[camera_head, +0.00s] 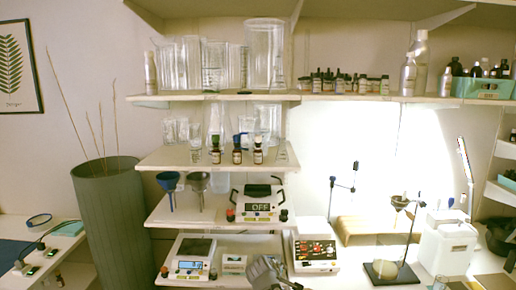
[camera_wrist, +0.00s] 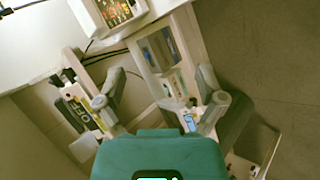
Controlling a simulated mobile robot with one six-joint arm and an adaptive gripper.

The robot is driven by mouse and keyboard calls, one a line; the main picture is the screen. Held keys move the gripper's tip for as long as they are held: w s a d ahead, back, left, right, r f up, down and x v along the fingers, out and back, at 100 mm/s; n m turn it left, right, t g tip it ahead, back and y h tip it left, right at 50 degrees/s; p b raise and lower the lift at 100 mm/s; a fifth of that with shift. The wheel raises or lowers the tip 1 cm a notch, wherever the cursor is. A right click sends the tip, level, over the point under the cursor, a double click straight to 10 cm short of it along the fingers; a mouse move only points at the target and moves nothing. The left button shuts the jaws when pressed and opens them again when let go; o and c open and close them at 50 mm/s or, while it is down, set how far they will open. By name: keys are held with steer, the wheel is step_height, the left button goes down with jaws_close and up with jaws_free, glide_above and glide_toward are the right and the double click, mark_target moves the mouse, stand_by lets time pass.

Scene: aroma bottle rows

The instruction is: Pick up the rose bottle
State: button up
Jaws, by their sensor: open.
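Three small dark bottles stand upright in a row on the second shelf in the head view: a left bottle (camera_head: 215,155), a middle bottle (camera_head: 237,155) and a right bottle (camera_head: 258,155). Their labels are too small to read, so I cannot tell which is the rose bottle. My gripper (camera_head: 268,272) is at the bottom of the head view, well below that shelf and apart from the bottles. In the wrist view my gripper (camera_wrist: 160,100) shows two spread fingers with nothing between them. No bottle can be made out in the wrist view.
Glassware stands behind the bottles; a large beaker (camera_head: 264,55) is on the shelf above. Below are funnels (camera_head: 202,182), a device reading OFF (camera_head: 262,207), a scale (camera_head: 193,262) and a white box with red buttons (camera_head: 316,250). A shelf edge (camera_head: 210,168) runs before the bottles.

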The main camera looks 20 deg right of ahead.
steer(key=w+d+r+n+t+h+p, duration=0.1)
steer(key=w+r+n+t+p, duration=0.3)
steer(key=r, duration=0.6)
steer(key=w+r+n+t+h+p, duration=0.1)
steer(key=w+r+n+t+p, duration=0.1)
steer(key=w+r+n+p, duration=0.55)
steer(key=n+t+y+p, duration=0.45)
steer(key=n+p, duration=0.45)
steer(key=n, duration=0.4)
glide_toward(258, 154)
steer(key=s+a, duration=0.1)
steer(key=s, duration=0.1)
steer(key=shift+s+a+f+t+h, duration=0.2)
steer(key=shift+s+f+t+h, duration=0.05)
steer(key=shift+f+t+h, duration=0.15)
steer(key=shift+w, duration=0.15)
steer(key=shift+x, duration=4.2)
steer(key=shift+d, duration=0.1)
steer(key=shift+x, duration=2.6)
steer(key=shift+f, duration=0.1)
